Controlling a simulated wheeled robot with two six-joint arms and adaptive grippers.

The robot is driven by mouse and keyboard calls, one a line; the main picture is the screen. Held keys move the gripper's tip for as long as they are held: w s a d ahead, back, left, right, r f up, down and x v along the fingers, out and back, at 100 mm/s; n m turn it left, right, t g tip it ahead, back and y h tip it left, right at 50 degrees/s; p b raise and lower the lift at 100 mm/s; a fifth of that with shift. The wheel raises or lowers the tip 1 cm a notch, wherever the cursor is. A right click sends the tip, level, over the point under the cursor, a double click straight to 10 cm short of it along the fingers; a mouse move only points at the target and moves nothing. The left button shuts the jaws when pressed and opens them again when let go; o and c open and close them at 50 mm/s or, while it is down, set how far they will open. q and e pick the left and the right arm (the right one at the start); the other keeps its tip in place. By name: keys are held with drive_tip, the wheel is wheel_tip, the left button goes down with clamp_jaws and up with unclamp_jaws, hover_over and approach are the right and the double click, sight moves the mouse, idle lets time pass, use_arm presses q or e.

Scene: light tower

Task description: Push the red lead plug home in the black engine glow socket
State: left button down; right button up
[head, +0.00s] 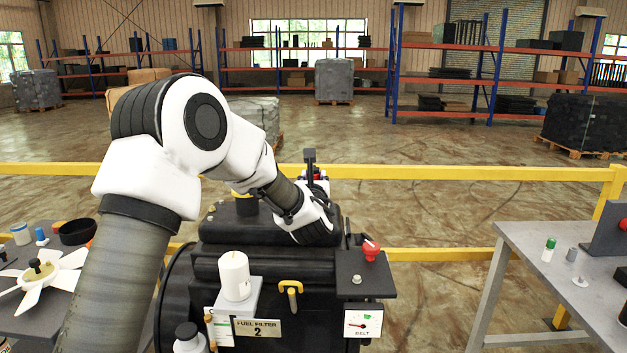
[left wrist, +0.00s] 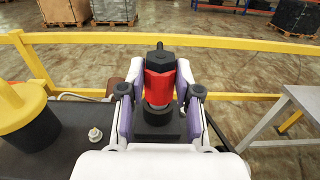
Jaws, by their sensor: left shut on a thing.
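The red lead plug (left wrist: 160,86), with a black top, stands upright between the fingers of my left gripper (left wrist: 160,96) in the left wrist view. My left gripper is shut on it. Below the plug is the black glow socket (left wrist: 158,115) on the dark engine top. The plug is on or in the socket; how deep it sits I cannot tell. In the head view the plug (head: 316,173) shows as a bit of red under a black top, beyond my left gripper (head: 316,186). The gripper and wrist hide the socket there. My right gripper is not in view.
The black engine (head: 265,245) bears a red knob (head: 370,251), a white filter (head: 234,275) and a yellow handle (head: 290,289). A yellow rail (head: 450,172) runs behind it. Grey benches stand at left and right (head: 540,240). A yellow-and-black cap (left wrist: 25,115) stands left of the gripper.

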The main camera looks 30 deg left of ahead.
use_arm(q)
drive_tip(key=shift+f+b, duration=0.35)
drive_tip(key=shift+b, duration=0.05)
drive_tip(key=c, duration=0.7)
unclamp_jaws()
drive_tip(key=v, duration=1.2)
drive_tip(key=shift+f, duration=0.1)
